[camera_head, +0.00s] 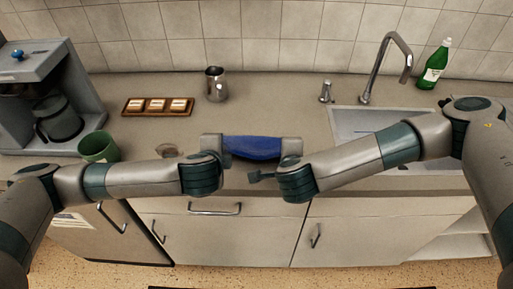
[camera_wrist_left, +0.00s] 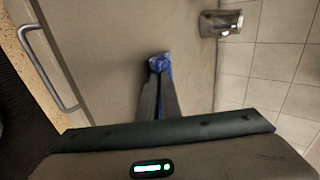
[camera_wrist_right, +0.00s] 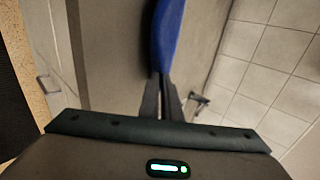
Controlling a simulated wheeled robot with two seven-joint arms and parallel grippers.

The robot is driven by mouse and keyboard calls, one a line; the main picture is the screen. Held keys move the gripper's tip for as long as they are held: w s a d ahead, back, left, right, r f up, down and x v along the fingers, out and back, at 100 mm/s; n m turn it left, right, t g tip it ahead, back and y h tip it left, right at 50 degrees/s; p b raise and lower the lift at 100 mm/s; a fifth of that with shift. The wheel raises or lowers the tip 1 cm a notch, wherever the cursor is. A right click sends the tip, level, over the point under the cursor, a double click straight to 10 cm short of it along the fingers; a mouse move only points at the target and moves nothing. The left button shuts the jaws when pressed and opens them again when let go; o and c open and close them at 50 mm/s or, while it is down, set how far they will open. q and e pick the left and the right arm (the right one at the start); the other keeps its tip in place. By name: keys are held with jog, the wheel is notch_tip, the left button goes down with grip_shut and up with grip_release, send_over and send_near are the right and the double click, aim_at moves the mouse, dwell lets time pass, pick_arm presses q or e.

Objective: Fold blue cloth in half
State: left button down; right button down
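The blue cloth (camera_head: 252,148) is stretched between my two grippers above the front of the counter, sagging slightly in the middle. My left gripper (camera_head: 227,150) is at its left end. In the left wrist view, the fingers (camera_wrist_left: 159,80) close on a bunched blue edge of the cloth (camera_wrist_left: 160,63). My right gripper (camera_head: 280,152) is at its right end. In the right wrist view, its narrow fingers (camera_wrist_right: 162,85) meet at the end of the cloth (camera_wrist_right: 168,32), which extends away from them. The wrists partly hide the gripped ends in the head view.
A coffee machine (camera_head: 35,55) and a green cup (camera_head: 98,147) stand at the left. A wooden tray (camera_head: 128,107) and a metal pitcher (camera_head: 215,84) are behind. The sink (camera_head: 350,122), faucet (camera_head: 392,40) and green bottle (camera_head: 434,66) are at the right. Drawers (camera_head: 225,235) are below the counter.

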pick_arm(q)
jog(key=shift+s+f, duration=0.15)
jog(key=shift+f, duration=0.05)
pick_arm(e)
jog(key=shift+a+f, duration=0.1)
jog(key=shift+f, duration=0.05)
pick_arm(q)
jog(key=shift+s+t, duration=0.15)
jog(key=shift+t, duration=0.15)
pick_arm(e)
jog(key=shift+s+d+f+t, duration=0.1)
jog(key=shift+d+t, duration=0.2)
jog(key=shift+d, duration=0.1)
pick_arm(q)
jog(key=c, duration=1.7)
grip_release()
pick_arm(e)
jog(key=c, duration=1.7)
grip_release()
